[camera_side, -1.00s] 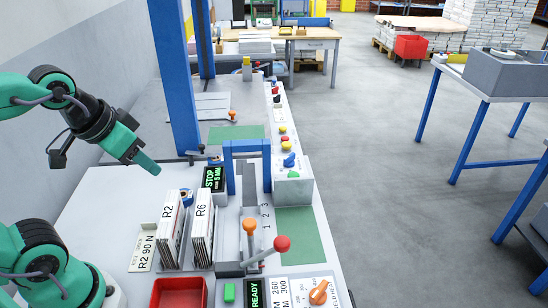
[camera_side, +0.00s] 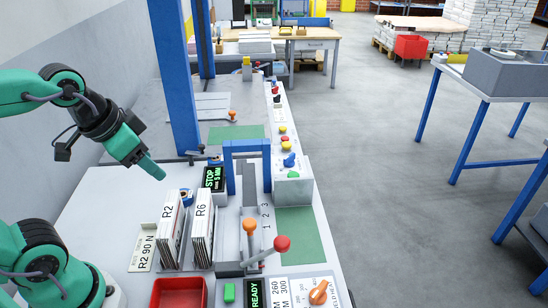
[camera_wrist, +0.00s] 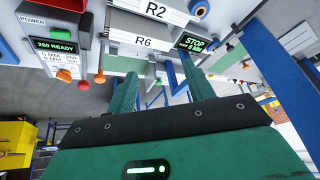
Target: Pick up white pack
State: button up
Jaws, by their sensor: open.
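Two white packs stand upright side by side in a rack on the bench, the R2 pack (camera_side: 170,232) and the R6 pack (camera_side: 203,228). In the wrist view the R2 pack (camera_wrist: 155,11) is at the top and the R6 pack (camera_wrist: 143,43) is below it, ahead of the fingers. My gripper (camera_side: 155,170) hangs in the air behind and left of both packs in the side view. In the wrist view my gripper (camera_wrist: 160,82) has its two green fingers apart, with nothing held between them.
A red bin (camera_side: 178,293) stands at the front of the bench. An R2 90 N plate (camera_side: 144,247) lies at left. The bench's back left is clear.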

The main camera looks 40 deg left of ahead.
notch_tip(320, 180, down, 2)
jog(key=w+m+g, duration=0.1)
jog(key=w+m, duration=0.2)
jog(key=m, duration=0.4)
jog(key=m+g, duration=0.4)
jog(key=m, duration=1.1)
send_over(201, 209)
notch_tip(201, 209, down, 8)
jog(key=shift+a+r, duration=0.1)
jog(key=m, duration=0.1)
jog(key=f+m, duration=0.1)
jog(key=m, duration=0.1)
jog(key=shift+w+d+f, duration=0.25)
jog(key=shift+f, duration=0.1)
jog(key=shift+f, duration=0.15)
jog(key=shift+s+a+f, duration=0.1)
jog(key=shift+s+f, duration=0.05)
jog(key=shift+f, duration=1.3)
jog(key=shift+s+a+f, duration=0.1)
jog(key=shift+f, duration=2.2)
